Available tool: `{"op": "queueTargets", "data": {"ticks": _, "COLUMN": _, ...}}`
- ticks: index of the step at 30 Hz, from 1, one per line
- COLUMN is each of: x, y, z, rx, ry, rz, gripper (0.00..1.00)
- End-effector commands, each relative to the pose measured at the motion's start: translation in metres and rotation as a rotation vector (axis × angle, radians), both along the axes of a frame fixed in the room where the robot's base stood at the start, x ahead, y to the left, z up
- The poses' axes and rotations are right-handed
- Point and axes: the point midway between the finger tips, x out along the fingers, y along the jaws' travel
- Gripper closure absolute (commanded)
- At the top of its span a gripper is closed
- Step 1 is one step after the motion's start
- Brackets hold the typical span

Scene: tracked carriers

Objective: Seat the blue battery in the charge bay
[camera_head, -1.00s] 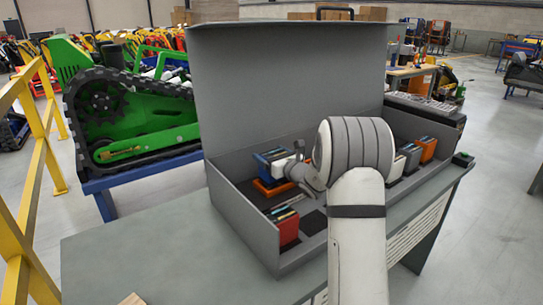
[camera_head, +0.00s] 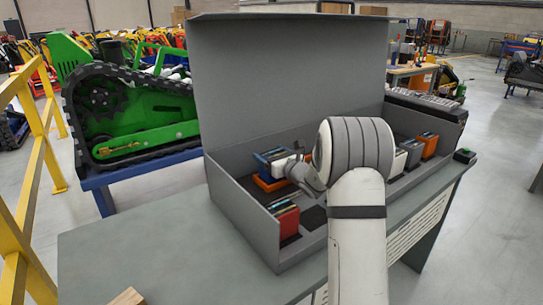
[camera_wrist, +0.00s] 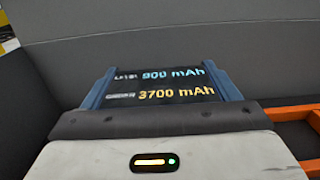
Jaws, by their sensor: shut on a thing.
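The blue battery (camera_head: 263,160) is upright at the back left of the open grey case (camera_head: 238,205). Two labels, 900 mAh and 3700 mAh, face up on it in the wrist view (camera_wrist: 160,84). My gripper (camera_head: 284,164) is shut on it from the right; the pale gripper body (camera_wrist: 160,150) fills the bottom of the wrist view. An orange frame (camera_head: 266,185) shows low under the battery, and an orange edge is right of it in the wrist view (camera_wrist: 292,113). Whether the battery touches the frame's floor is hidden.
A red battery (camera_head: 288,224) stands in the case's front left corner, beside a dark empty pad (camera_head: 313,217). White (camera_head: 398,163), grey (camera_head: 412,153) and orange (camera_head: 428,147) batteries stand at the right. The raised lid (camera_head: 290,85) is behind. The bench's left side (camera_head: 150,255) is mostly clear.

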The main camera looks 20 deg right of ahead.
Motion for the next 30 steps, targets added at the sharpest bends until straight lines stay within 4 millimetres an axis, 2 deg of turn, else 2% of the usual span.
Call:
{"op": "queueTargets", "data": {"ticks": 8, "x": 0.000, "y": 0.000, "z": -0.004, "rx": 0.000, "ry": -0.005, "rz": 0.000, "gripper": 0.69}}
{"op": "queueTargets", "data": {"ticks": 9, "x": 0.000, "y": 0.000, "z": -0.003, "rx": 0.000, "ry": -0.005, "rz": 0.000, "gripper": 0.17}}
{"op": "queueTargets", "data": {"ticks": 15, "x": 0.000, "y": 0.000, "z": -0.004, "rx": 0.000, "ry": -0.003, "rz": 0.000, "gripper": 0.00}}
{"op": "queueTargets", "data": {"ticks": 23, "x": -0.002, "y": -0.001, "z": -0.007, "rx": 0.000, "ry": 0.003, "rz": -0.001, "gripper": 0.00}}
{"op": "queueTargets", "data": {"ticks": 26, "x": -0.010, "y": -0.004, "z": -0.007, "rx": 0.000, "ry": 0.003, "rz": -0.002, "gripper": 0.00}}
{"op": "queueTargets", "data": {"ticks": 30, "x": -0.032, "y": -0.013, "z": -0.006, "rx": -0.001, "ry": 0.002, "rz": -0.002, "gripper": 0.00}}
